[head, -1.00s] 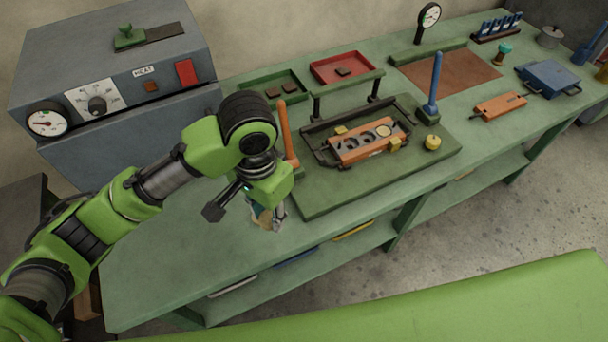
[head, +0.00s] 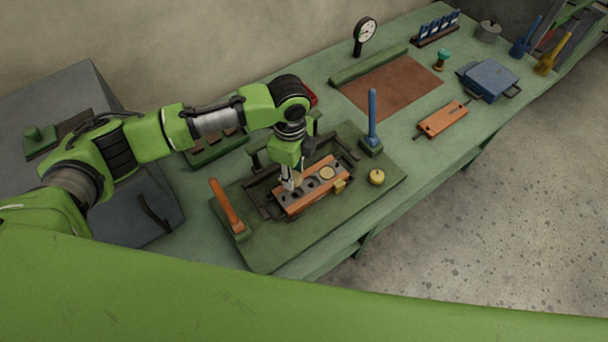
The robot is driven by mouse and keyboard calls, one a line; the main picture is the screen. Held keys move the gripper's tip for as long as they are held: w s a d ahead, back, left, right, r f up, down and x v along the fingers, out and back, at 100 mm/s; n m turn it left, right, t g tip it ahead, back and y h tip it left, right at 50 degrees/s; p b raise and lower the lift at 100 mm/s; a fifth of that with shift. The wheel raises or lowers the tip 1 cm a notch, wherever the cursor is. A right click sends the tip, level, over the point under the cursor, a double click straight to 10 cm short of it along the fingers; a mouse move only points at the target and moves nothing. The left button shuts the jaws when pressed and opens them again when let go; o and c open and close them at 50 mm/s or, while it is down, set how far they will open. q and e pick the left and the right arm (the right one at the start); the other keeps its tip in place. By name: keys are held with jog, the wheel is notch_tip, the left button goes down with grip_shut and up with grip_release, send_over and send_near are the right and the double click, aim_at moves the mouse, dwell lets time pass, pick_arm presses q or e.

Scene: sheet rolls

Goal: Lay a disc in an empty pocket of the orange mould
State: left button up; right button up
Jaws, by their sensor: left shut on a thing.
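The orange mould (head: 299,206) lies in a dark frame on the green base plate in the middle of the bench. A pale disc (head: 327,173) sits in a pocket near its right end. Dark, empty-looking pockets show to the left of that disc. My left gripper (head: 291,183) points down over the left part of the mould. It is shut on a small tan disc (head: 298,180), mostly hidden by the fingers. I cannot tell whether the held disc touches the mould. My right gripper is not in view.
An orange handle (head: 227,206) stands left of the mould and a blue handle (head: 372,118) behind right. A yellow knob (head: 377,177) is at the right of the base plate. Another orange plate (head: 443,119) and a blue box (head: 489,79) lie farther right.

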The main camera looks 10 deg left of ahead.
pick_arm(q)
jog(key=shift+w, duration=0.25)
jog(key=shift+f, duration=0.15)
jog(key=shift+s+f+b, duration=0.2)
jog(key=shift+f+b, duration=0.15)
jog(key=shift+b, duration=0.3)
jog(key=shift+f, duration=0.25)
notch_tip(320, 180, down, 2)
jog(key=b, duration=0.2)
jog(key=shift+w+b, duration=0.1)
jog(key=shift+b, duration=0.2)
notch_tip(320, 180, down, 2)
jog(key=shift+f+b, duration=0.2)
jog(key=shift+b, duration=1.05)
jog(key=shift+f, duration=0.9)
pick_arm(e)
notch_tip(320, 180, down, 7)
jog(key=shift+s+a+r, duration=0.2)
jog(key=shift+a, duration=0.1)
pick_arm(q)
jog(key=shift+s+f, duration=0.15)
jog(key=shift+s, duration=0.05)
